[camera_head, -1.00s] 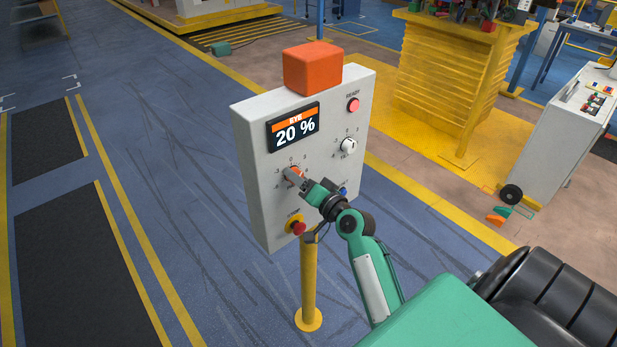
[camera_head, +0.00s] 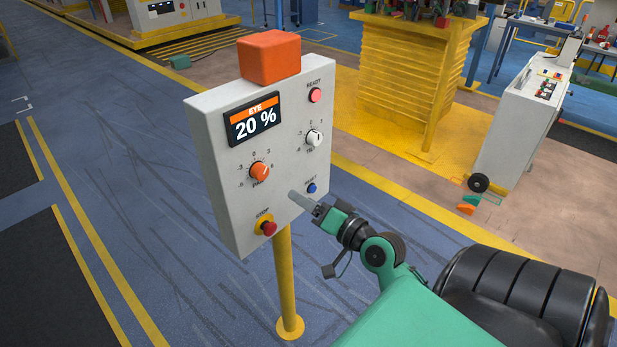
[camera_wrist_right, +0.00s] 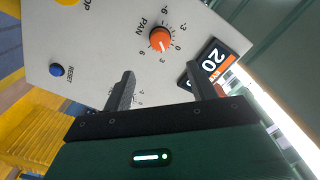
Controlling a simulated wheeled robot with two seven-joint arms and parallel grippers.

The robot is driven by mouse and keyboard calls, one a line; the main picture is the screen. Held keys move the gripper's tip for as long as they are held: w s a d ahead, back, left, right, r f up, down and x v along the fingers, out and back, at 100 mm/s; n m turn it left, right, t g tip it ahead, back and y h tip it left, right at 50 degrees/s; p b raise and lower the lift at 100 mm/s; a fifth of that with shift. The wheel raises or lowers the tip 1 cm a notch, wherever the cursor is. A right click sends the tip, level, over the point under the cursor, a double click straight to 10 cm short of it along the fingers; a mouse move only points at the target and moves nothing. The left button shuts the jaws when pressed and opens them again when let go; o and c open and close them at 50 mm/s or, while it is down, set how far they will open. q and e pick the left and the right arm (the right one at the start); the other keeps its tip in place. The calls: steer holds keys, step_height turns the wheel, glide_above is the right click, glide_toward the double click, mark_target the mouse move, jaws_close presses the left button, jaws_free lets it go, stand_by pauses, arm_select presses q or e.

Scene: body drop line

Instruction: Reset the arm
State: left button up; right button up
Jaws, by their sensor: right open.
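The grey control panel (camera_head: 215,160) stands on a yellow post, with a screen (camera_head: 255,119) reading "EYE 20 %". The orange PAN knob (camera_head: 260,173) is on its left side and also shows in the right wrist view (camera_wrist_right: 160,40). A white TILT knob (camera_head: 315,138) is at the right, above a blue RESET button (camera_head: 311,188). A red STOP button (camera_head: 268,228) is low on the panel. My right gripper (camera_head: 293,195) is open and empty in front of the panel, right of the PAN knob and apart from it. My left gripper is not in view.
A pink-red READY light (camera_head: 315,95) is on the panel and an orange box (camera_head: 269,57) sits on top. Behind are a yellow ribbed stand (camera_head: 390,85) and a grey cabinet (camera_head: 510,125). The blue floor left of the panel is open.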

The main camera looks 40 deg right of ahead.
stand_by(0.6)
steer(key=w+f+g+h, duration=0.1)
steer(key=w+f+g, duration=0.1)
steer(key=f, duration=0.9)
steer(key=w+f+g, duration=0.1)
steer(key=f+g, duration=0.1)
steer(key=f, duration=0.9)
steer(key=s+a+f+n+g, duration=0.1)
steer(key=s+a+f+g, duration=0.15)
steer(key=f, duration=0.95)
steer(key=s+a+f+n+g, duration=0.2)
steer(key=s+f, duration=0.2)
steer(key=f, duration=0.8)
steer(key=s+a+f+n+g, duration=0.2)
steer(key=s+a+f, duration=0.1)
steer(key=s+f, duration=0.55)
steer(key=s+a+f+n+g, duration=0.2)
steer(key=s+f+g, duration=0.1)
steer(key=s+f, duration=0.5)
steer(key=s+a+f+n+g, duration=0.1)
steer(key=s+f, duration=0.3)
steer(key=s, duration=0.4)
steer(key=s+f+n+g+b, duration=0.1)
steer(key=s+f+n+g, duration=0.1)
steer(key=s+f, duration=0.3)
steer(key=s+n, duration=0.1)
steer(key=s, duration=0.3)
steer(key=shift+a+f+n+h, duration=0.25)
steer(key=shift+a+n+h, duration=0.05)
steer(key=shift+a, duration=0.05)
